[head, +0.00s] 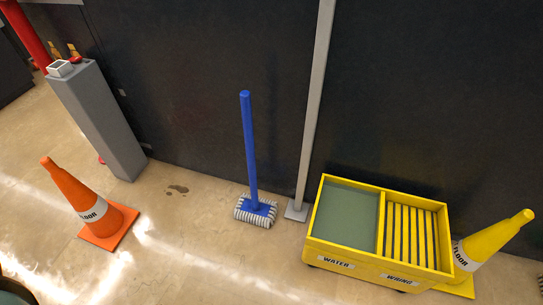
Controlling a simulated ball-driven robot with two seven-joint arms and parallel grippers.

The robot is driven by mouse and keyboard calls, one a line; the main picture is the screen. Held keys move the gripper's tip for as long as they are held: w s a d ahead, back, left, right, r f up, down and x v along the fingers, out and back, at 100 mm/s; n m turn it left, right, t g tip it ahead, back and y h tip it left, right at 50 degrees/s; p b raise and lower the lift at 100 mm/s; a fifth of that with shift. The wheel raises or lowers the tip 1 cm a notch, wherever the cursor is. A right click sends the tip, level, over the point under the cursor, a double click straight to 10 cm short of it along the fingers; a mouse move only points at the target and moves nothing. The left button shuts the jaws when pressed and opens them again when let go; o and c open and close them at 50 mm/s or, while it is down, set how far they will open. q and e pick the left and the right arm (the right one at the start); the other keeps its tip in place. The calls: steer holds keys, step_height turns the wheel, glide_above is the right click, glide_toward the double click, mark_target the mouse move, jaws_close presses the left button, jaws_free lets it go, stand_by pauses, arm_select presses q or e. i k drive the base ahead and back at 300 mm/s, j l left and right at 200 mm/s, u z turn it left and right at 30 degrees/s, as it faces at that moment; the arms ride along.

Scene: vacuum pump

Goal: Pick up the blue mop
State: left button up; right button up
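The blue mop (250,155) stands upright on the floor in the middle of the head view. Its blue handle rises from a blue plate with a striped white and grey mop head (256,211). Nothing is touching the handle. Neither of my grippers shows in the head view, so I cannot tell their state or their distance from the mop.
A grey pole (311,120) on a square base stands just right of the mop. A yellow mop bucket (340,258) and a yellow cone (492,242) are farther right. An orange cone (77,190) and a grey post (100,120) stand left. A dark wall (190,80) is behind.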

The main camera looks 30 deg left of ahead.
mark_target(259, 212)
steer(key=u, duration=0.9)
